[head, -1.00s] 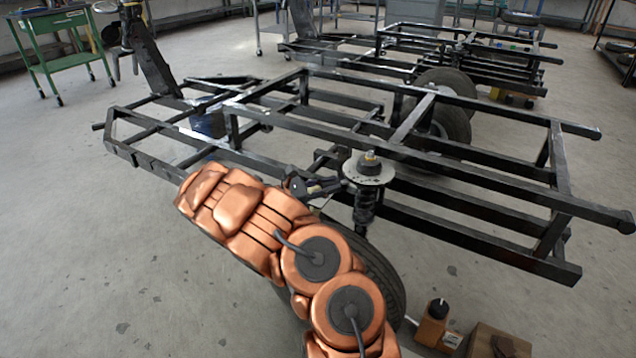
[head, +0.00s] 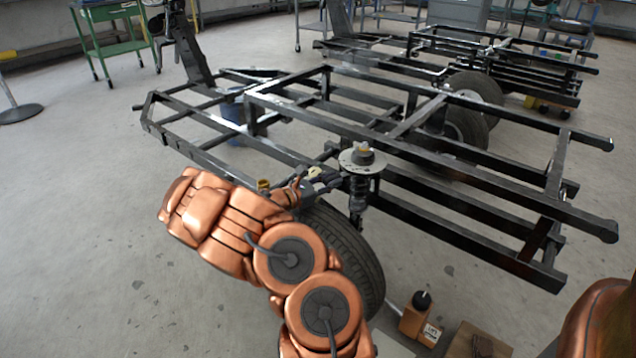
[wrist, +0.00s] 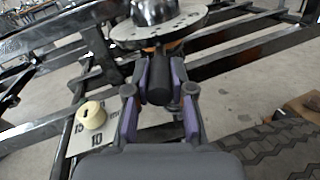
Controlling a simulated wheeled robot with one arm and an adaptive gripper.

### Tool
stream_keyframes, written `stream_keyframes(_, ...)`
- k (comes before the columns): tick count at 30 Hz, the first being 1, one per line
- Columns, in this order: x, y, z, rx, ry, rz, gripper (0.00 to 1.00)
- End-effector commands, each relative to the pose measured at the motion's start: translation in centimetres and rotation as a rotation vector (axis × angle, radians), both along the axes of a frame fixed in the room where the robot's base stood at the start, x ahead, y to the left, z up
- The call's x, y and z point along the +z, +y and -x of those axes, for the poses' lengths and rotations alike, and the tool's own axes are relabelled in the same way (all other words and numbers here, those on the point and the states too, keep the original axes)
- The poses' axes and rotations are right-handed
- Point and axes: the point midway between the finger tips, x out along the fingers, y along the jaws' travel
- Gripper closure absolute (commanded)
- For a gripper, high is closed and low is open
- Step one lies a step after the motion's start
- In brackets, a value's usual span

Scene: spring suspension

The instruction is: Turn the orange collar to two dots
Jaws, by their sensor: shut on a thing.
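The strut (head: 358,195) stands upright by the black frame, with a round light disc (head: 362,160) on top. In the wrist view the disc (wrist: 160,32) has small marks along its rim. A bit of the orange collar (wrist: 168,46) shows just under the disc; most of it is hidden. A black stub handle (wrist: 158,85) points from there towards the wrist camera. My gripper (wrist: 160,75) has its purple pads closed on both sides of this handle. In the head view my gripper (head: 325,182) is at the left of the strut, below the disc. I cannot read the collar's setting.
A cream knob (wrist: 91,115) sits by a pale marked plate at left in the wrist view. A tyre (head: 350,250) stands close behind my arm. Black frame bars (head: 470,200) surround the strut. A small orange-brown box (head: 418,322) is on the floor. Open floor lies left.

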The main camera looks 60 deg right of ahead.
Motion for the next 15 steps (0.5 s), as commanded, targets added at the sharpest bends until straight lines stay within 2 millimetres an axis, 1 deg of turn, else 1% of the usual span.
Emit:
stream_keyframes(1,-0.14,-0.22,0.41,-0.002,-0.001,-0.002,1.00)
stream_keyframes(5,-0.16,-0.43,0.76,-0.001,-0.003,-0.004,1.00)
stream_keyframes(15,-0.17,-0.40,0.81,-0.002,-0.002,-0.004,1.00)
